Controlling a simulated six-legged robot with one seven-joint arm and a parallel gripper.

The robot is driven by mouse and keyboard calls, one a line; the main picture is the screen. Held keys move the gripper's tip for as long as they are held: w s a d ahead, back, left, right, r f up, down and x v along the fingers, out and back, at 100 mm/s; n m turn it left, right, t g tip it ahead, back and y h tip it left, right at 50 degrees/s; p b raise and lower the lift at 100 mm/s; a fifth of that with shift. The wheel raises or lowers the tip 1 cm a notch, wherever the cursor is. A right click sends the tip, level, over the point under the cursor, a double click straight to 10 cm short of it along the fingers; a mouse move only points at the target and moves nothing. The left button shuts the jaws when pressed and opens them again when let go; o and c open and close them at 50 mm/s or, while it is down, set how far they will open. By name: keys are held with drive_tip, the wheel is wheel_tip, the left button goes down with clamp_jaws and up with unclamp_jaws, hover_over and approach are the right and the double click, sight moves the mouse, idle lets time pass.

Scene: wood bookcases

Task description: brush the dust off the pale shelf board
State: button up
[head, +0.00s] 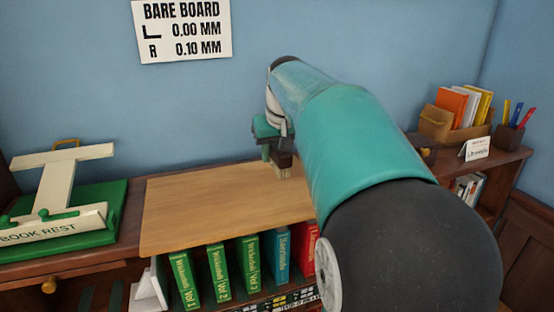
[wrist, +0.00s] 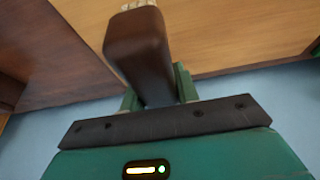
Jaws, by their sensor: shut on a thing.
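The pale shelf board (head: 205,212) lies flat across the top of a bookcase in the head view. It also fills the upper part of the wrist view (wrist: 220,35). I cannot make out dust on it. My gripper (head: 272,150) is over the back right part of the board, shut on a brush (head: 284,162) with a dark brown handle and short pale bristles pointing down. In the wrist view, the green fingers (wrist: 158,92) grip the brush handle (wrist: 142,50). I cannot tell whether the bristles touch the board. My arm hides the board's right end.
A wall sign (head: 184,30) reads "BARE BOARD L 0.00 MM R 0.10 MM". A green and white book rest (head: 60,205) stands left of the board. Several books (head: 220,270) stand below it. A book box (head: 435,123), pen holder (head: 507,138) and small card (head: 476,150) are at right.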

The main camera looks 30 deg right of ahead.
drive_tip(key=shift+r, duration=0.85)
drive_tip(key=shift+s, duration=0.1)
